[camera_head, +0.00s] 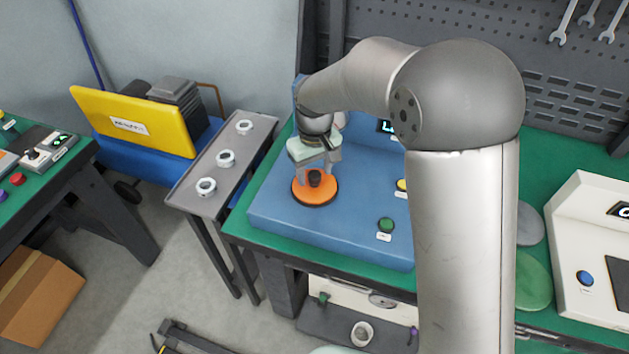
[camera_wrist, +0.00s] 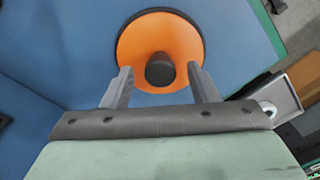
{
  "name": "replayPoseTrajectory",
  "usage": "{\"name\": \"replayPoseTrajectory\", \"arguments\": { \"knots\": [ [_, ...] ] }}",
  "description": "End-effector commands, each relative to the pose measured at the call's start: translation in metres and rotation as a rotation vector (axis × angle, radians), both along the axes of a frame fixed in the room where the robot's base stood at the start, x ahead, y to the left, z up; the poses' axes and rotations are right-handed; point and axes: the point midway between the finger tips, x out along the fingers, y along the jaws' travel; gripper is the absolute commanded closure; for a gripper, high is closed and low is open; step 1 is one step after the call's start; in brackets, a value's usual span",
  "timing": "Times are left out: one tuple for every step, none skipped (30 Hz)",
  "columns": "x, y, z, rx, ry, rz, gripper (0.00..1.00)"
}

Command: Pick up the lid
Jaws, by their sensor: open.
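The lid (camera_head: 301,195) is an orange disc with a dark rim and a black knob, on top of the blue testing machine (camera_head: 280,222). In the wrist view the lid (camera_wrist: 138,50) is at the top centre, with its black knob (camera_wrist: 160,69) just ahead of and between the fingers. My gripper (camera_head: 317,170) is above the lid, pointing down, with its fingers close to the knob. In the wrist view my gripper (camera_wrist: 158,75) is open, with a finger on each side of the knob and gaps visible. I cannot tell how high the fingertips are above the lid.
A narrow grey side table (camera_head: 190,187) with white ring-shaped parts (camera_head: 226,158) stands left of the machine. A green button (camera_head: 386,225) and a yellow button (camera_head: 402,185) are on the machine's right side. A white device (camera_head: 590,235) stands at the far right.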

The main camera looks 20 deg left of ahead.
Motion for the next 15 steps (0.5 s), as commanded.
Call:
{"name": "replayPoseTrajectory", "arguments": {
  "knots": [
    [-0.001,0.000,-0.007,-0.002,0.004,0.001,0.46],
    [-0.001,0.000,-0.011,-0.001,0.003,0.001,0.46],
    [0.000,0.000,-0.014,-0.001,0.002,0.001,0.46],
    [0.000,0.000,-0.017,-0.001,0.002,0.000,0.46],
    [0.000,0.000,-0.019,-0.001,0.002,0.000,0.46],
    [0.000,0.000,-0.020,-0.001,0.001,0.000,0.46],
    [0.000,0.000,-0.021,0.000,0.000,0.000,0.46],
    [0.000,0.000,-0.021,0.000,0.000,0.000,0.46],
    [0.000,0.000,-0.021,0.001,-0.001,0.000,0.46],
    [0.000,0.000,-0.021,0.001,-0.001,0.000,0.46],
    [0.000,0.000,-0.021,0.001,-0.001,0.000,0.46],
    [0.000,0.000,-0.021,0.001,-0.001,0.000,0.46],
    [0.000,0.000,-0.021,0.001,-0.001,0.000,0.52],
    [0.000,0.000,-0.021,0.001,-0.001,0.000,0.60],
    [0.000,0.000,-0.021,0.001,-0.001,0.000,0.71]
  ]
}}
